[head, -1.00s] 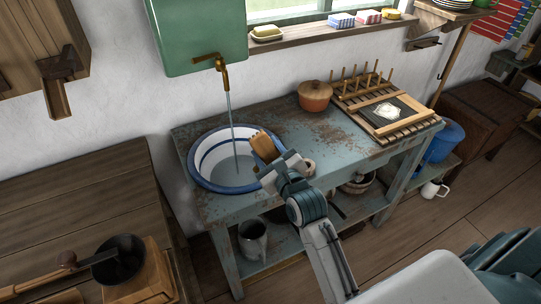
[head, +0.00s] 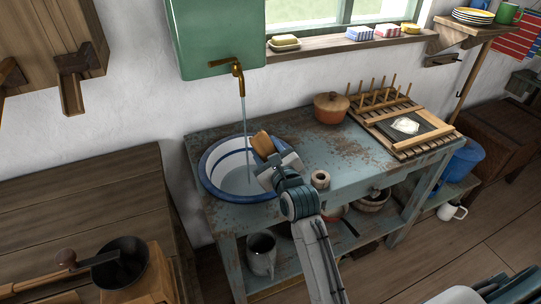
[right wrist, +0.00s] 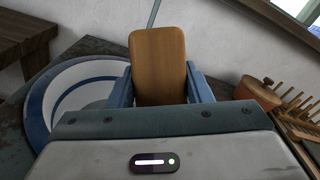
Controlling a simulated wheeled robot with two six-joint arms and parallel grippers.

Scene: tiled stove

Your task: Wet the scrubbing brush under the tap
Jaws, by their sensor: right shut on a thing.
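The scrubbing brush (head: 262,143), a brown wooden block, is held by my right gripper (head: 277,163) over the right side of the basin. My right gripper is shut on it; in the right wrist view the brush (right wrist: 158,62) stands up between the blue fingers. Its bristles are not visible. The brass tap (head: 238,66) on the green tank runs a thin stream of water (head: 244,112) into the white, blue-rimmed basin (head: 207,183). In the head view the brush is just right of the stream; contact cannot be told. My left gripper is not in view.
A lidded orange pot (head: 331,109) and a wooden rack (head: 412,147) stand on the worn blue table (head: 345,160). A small round pale object (head: 320,179) sits at its front edge. A wooden counter (head: 80,205) with a coffee grinder (head: 122,262) is at left.

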